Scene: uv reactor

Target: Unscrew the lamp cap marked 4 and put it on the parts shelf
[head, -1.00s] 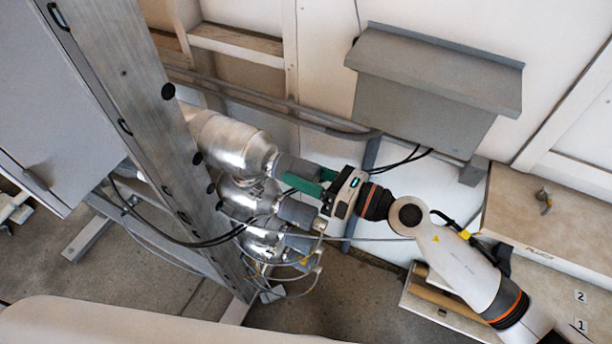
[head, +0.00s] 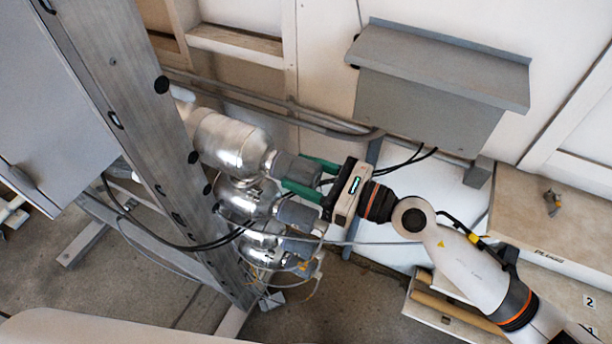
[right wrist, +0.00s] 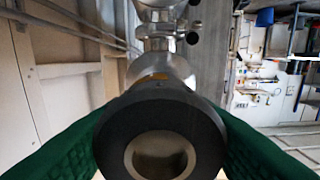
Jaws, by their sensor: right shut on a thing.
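Shiny metal reactor cylinders (head: 227,143) stand stacked by the grey metal column, with grey end caps facing right. My right gripper (head: 295,173) has green fingers shut on the grey cap (head: 288,166) of the top cylinder. In the right wrist view the same cap (right wrist: 160,112) is a dark round end with a paler hollow centre, between the green fingers. The cap sits in line with the cylinder; I cannot tell how far it is turned. No number 4 is readable. The shelf with number labels (head: 570,283) is at lower right. My left gripper is not in view.
A board marked PLUGS (head: 515,222) holds a small metal piece (head: 552,202) at right. A grey box with a sloped lid (head: 430,105) is on the wall above my right arm. Black cables hang across the cylinders. Lower capped ends (head: 297,213) are close below the gripper.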

